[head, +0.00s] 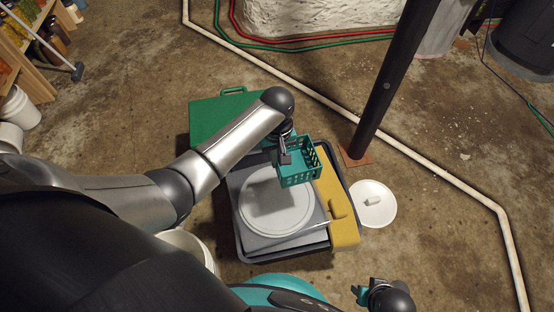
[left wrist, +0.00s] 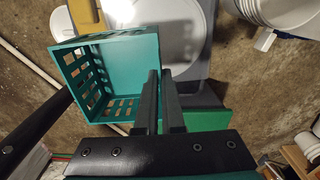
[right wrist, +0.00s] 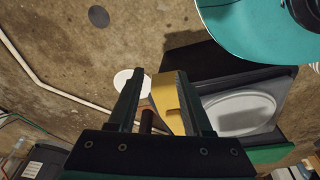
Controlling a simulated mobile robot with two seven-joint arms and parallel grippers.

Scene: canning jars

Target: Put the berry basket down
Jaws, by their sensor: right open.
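The berry basket is a teal, square, slotted basket (head: 298,163), empty inside. My left gripper (head: 285,155) is shut on its side wall. In the left wrist view the basket (left wrist: 115,75) hangs to the left of the fingers (left wrist: 162,100), with the wall between them. In the head view it overlaps the back right of a grey scale with a round plate (head: 272,205); it looks held above, and a dark shadow lies on the plate. My right gripper (head: 363,293) is open and empty, low at the right; its spread fingers also show in the right wrist view (right wrist: 160,105).
A black tray (head: 243,254) surrounds the scale, with a yellow piece (head: 336,200) along its right side. A green board (head: 215,118) lies behind. A white lid (head: 374,204) lies on the floor.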

